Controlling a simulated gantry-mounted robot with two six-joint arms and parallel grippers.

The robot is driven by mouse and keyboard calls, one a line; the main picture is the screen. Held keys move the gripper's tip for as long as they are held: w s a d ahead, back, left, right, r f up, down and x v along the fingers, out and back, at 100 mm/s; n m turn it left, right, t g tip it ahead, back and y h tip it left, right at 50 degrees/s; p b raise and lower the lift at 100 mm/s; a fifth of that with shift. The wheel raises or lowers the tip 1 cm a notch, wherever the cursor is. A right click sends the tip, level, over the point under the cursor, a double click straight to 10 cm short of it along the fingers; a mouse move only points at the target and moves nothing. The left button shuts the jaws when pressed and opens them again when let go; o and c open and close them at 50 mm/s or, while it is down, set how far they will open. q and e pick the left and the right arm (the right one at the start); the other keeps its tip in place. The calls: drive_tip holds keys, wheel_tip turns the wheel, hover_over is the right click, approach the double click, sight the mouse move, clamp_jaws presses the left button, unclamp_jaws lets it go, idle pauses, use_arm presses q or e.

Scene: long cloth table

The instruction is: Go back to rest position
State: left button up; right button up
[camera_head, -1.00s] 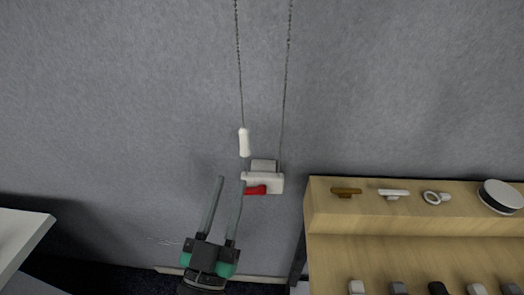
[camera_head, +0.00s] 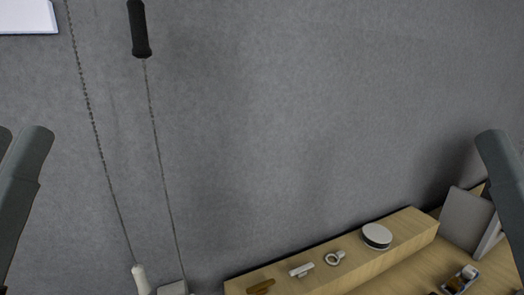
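At the left edge of the head view, two dark grey rounded bars of mine (camera_head: 18,140) stand close to the camera. They look like the fingers of my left gripper, but the rest is cut off. At the right edge a single dark grey bar (camera_head: 500,180) shows, probably part of my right gripper. I cannot tell how far either gripper is open. I see nothing held between the visible parts. No part of mine touches the hanging cords or the wooden shelf in this view.
A beaded chain and a cord with a black handle (camera_head: 140,30) hang before the grey wall (camera_head: 300,110). A white pull (camera_head: 140,279) hangs lower. A wooden ledge (camera_head: 405,228) carries small hooks (camera_head: 302,270), a ring (camera_head: 334,258) and a round puck (camera_head: 377,236). A tape dispenser (camera_head: 460,280) sits right.

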wheel_tip(320, 180, up, 36)
drive_tip(key=p, duration=3.3)
